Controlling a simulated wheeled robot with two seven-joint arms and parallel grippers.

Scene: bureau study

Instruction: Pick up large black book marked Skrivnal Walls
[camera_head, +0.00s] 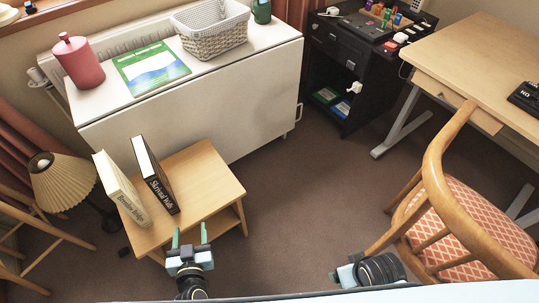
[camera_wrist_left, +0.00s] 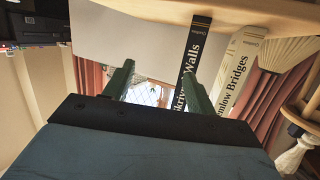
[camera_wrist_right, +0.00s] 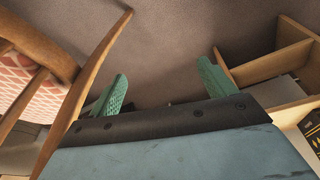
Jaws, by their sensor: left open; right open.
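The large black book marked Skrivnal Walls (camera_head: 159,184) stands upright on a small wooden side table (camera_head: 206,178), its spine facing me. In the left wrist view the black book (camera_wrist_left: 194,50) shows beyond the fingers, partly covered by the right-hand one. My left gripper (camera_head: 189,236) is open and empty at the table's near edge, apart from the book. My right gripper (camera_head: 341,272) is low in the head view, right of the table. In the right wrist view its fingers (camera_wrist_right: 161,78) are open with nothing between them.
A cream book (camera_head: 122,190) stands just left of the black one. A pleated lamp (camera_head: 62,180) is left of the table. A white cabinet (camera_head: 240,105) stands behind. A wooden chair (camera_head: 450,215) with a patterned seat is at right. Carpet (camera_head: 300,190) between table and chair is clear.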

